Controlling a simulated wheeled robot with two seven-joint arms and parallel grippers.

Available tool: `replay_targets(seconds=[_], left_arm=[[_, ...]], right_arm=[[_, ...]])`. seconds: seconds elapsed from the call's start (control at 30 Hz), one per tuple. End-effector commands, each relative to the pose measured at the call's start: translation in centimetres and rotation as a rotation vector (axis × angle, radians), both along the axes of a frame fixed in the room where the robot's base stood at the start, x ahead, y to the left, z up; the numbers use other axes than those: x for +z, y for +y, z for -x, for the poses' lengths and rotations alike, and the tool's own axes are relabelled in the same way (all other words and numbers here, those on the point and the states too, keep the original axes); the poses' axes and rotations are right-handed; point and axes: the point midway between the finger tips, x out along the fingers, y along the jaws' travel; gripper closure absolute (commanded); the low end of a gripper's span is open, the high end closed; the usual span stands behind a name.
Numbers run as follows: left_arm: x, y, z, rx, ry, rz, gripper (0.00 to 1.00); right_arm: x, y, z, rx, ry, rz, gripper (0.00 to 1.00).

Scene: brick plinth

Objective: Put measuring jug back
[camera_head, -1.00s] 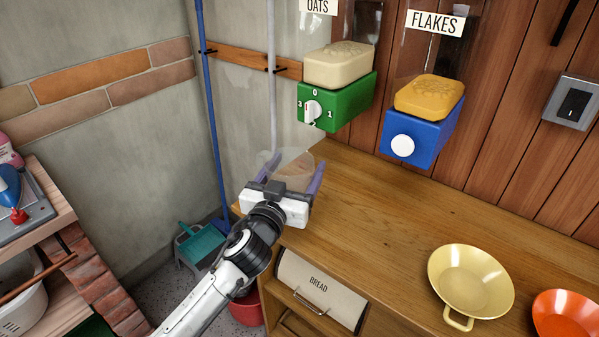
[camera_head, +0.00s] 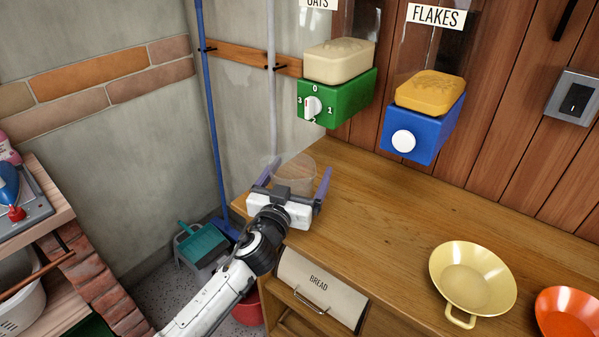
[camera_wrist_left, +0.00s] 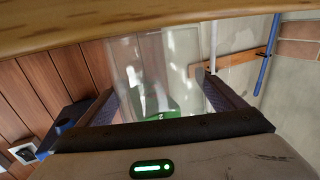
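The clear measuring jug (camera_head: 296,176) is between the two fingers of my left gripper (camera_head: 293,181), over the back left corner of the wooden counter. It also shows in the left wrist view (camera_wrist_left: 152,72), seen through to the green dispenser behind it. The fingers lie along both sides of the jug, and my left gripper (camera_wrist_left: 163,92) appears shut on it. The jug's lower part is partly hidden by the gripper; I cannot tell whether it touches the counter. My right gripper is not in view.
The wooden counter (camera_head: 385,215) is clear right of the jug up to a yellow pan (camera_head: 472,275) and an orange bowl (camera_head: 568,312). A green dispenser (camera_head: 340,98) and a blue dispenser (camera_head: 425,132) hang above. A blue broom handle (camera_head: 211,120) stands at left.

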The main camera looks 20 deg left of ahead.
Motion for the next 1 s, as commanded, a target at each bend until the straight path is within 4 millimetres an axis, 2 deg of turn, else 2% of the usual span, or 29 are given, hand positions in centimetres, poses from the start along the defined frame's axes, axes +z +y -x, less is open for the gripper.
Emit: replay_targets(seconds=[0.37,0.57,0.8,1.0], left_arm=[[0.5,0.0,0.0,0.0,0.0,-0.002,0.09],[0.1,0.0,3.4,0.0,0.002,0.001,0.09],[0.0,0.0,8.6,0.0,0.002,0.002,0.09],[0.1,0.0,11.3,0.0,0.001,0.0,0.09]], right_arm=[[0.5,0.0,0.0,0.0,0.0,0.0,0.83],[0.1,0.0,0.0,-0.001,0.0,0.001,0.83],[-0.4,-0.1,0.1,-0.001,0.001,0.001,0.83],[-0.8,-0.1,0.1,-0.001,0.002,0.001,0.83]])
